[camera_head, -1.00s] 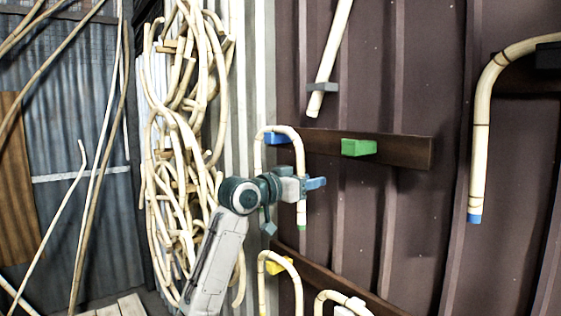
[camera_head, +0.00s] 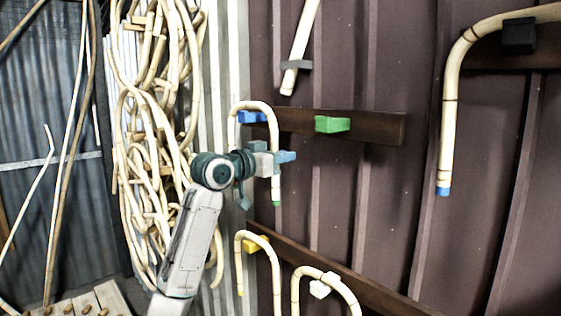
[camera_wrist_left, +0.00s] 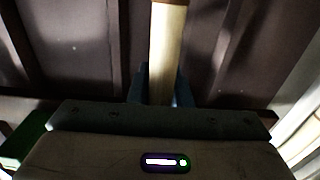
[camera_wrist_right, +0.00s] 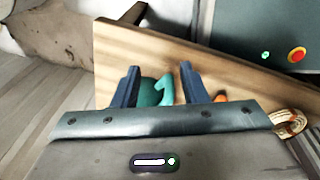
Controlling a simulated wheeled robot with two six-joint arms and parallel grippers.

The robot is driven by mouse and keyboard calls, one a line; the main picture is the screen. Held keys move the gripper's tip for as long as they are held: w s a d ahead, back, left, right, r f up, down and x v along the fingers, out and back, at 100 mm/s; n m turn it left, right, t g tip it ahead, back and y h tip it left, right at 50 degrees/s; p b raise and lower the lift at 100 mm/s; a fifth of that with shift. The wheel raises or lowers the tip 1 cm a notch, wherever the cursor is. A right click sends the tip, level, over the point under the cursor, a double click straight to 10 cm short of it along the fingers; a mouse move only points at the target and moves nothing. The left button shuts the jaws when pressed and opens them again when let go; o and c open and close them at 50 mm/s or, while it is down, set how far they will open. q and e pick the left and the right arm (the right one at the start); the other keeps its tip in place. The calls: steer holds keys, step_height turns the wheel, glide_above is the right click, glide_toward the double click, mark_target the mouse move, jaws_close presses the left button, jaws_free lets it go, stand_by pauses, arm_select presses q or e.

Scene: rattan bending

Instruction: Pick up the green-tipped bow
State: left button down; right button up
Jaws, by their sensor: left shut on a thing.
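The green-tipped bow (camera_head: 254,105) is a pale bent cane, arched over a blue peg (camera_head: 252,117) on the upper dark rail in the head view. Its green tip (camera_head: 276,204) points down at the end of its right leg. My left gripper (camera_head: 276,160) is shut on that right leg, above the tip. The left wrist view also shows the cane (camera_wrist_left: 166,50) between the fingers. I cannot tell whether the bow still touches the peg. My right gripper (camera_wrist_right: 160,85) is open, over a wooden board with a teal object (camera_wrist_right: 157,92) between or beyond its fingers.
A green block (camera_head: 332,124) sits on the upper rail, right of the bow. A blue-tipped bow (camera_head: 446,130) hangs at the right. Other bent canes (camera_head: 262,240) hang on the lower rail, below my left gripper. A cane bundle (camera_head: 150,130) stands left of my arm.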

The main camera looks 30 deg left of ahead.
arm_select(q)
steer(key=b, duration=0.1)
steer(key=r, duration=0.1)
steer(key=r+b, duration=0.1)
steer(key=shift+s+d+r+b, duration=0.2)
steer(key=shift+s+d+b, duration=0.1)
steer(key=shift+s+b, duration=0.1)
steer(key=s+d+r+b, duration=0.2)
steer(key=s+d+b, duration=0.4)
steer(key=s, duration=0.7)
steer(key=shift+d, duration=0.7)
